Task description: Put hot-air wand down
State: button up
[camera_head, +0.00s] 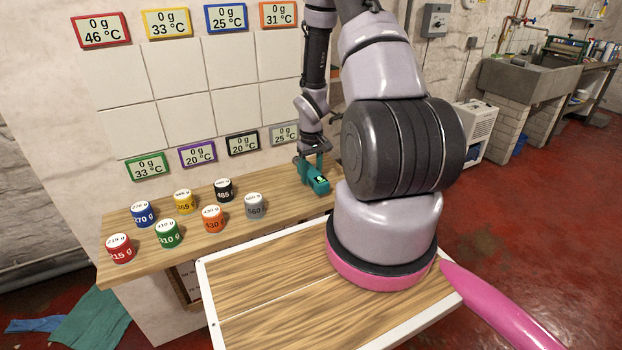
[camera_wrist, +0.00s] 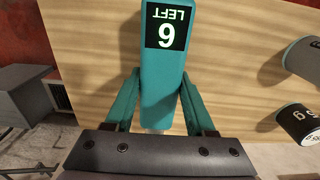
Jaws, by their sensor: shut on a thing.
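In the head view the wand (camera_head: 318,183) is at the right part of the wooden shelf (camera_head: 278,204), near the wall. My gripper (camera_head: 311,163) is shut on it from above, with teal fingers on both sides of it in the wrist view (camera_wrist: 158,76). The wand's shadow falls on the wood beside it. I cannot tell whether its underside touches the shelf.
Several coloured weight cans stand on the shelf left of the wand; the grey can (camera_head: 254,205) is nearest. Coloured display panels (camera_head: 284,134) hang on the tiled wall behind. A white-rimmed wooden tray (camera_head: 262,303) lies in front, below my arm.

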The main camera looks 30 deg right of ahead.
notch_tip(320, 180, down, 2)
jog(key=o, duration=1.3)
jog(key=shift+f, duration=0.1)
jog(key=shift+c, duration=0.2)
